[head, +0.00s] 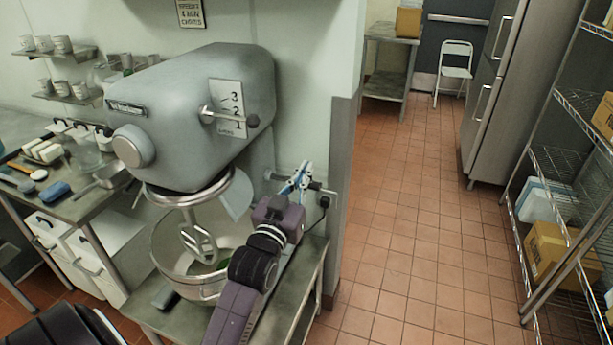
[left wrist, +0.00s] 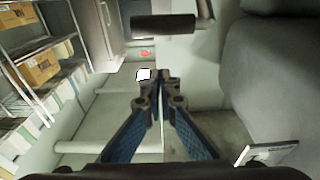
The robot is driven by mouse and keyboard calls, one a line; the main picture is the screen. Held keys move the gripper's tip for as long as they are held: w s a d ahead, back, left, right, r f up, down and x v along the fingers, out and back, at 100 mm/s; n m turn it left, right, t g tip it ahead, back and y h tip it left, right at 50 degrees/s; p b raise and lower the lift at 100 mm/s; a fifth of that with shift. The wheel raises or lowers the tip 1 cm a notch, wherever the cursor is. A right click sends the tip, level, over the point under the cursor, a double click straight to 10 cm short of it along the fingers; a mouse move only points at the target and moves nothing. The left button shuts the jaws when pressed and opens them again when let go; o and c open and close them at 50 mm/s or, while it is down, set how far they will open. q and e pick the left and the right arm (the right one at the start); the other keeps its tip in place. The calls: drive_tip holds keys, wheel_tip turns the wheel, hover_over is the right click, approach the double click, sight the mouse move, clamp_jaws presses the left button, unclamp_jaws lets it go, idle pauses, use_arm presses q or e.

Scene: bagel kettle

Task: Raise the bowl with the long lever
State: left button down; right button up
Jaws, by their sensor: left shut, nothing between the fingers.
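The big grey mixer (head: 190,110) stands on a metal table. Its steel bowl (head: 165,245) sits low around the beater (head: 197,238), with something green inside. A thin metal lever (head: 330,191) shows at the mixer's right side, partly behind my left gripper (head: 304,168). That gripper is shut and empty, its blue fingers pointing up. In the left wrist view the fingertips (left wrist: 157,78) meet, and a dark cylindrical handle (left wrist: 165,24) lies beyond them, apart from them. I cannot tell whether the tips touch the lever. My right gripper is not seen.
A short speed lever with a dark knob (head: 252,121) is on the mixer's side. A wall corner (head: 340,190) is close right of the gripper. A side table (head: 75,205) with utensils is at left. The tiled floor (head: 410,220) is clear; wire shelves (head: 565,150) stand at right.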

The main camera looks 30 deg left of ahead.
use_arm(q)
drive_tip(key=f, duration=0.2)
drive_tip(key=w+f+p, duration=0.1)
drive_tip(key=shift+a+f, duration=0.1)
drive_tip(key=shift+f, duration=0.25)
drive_tip(key=shift+w, duration=0.1)
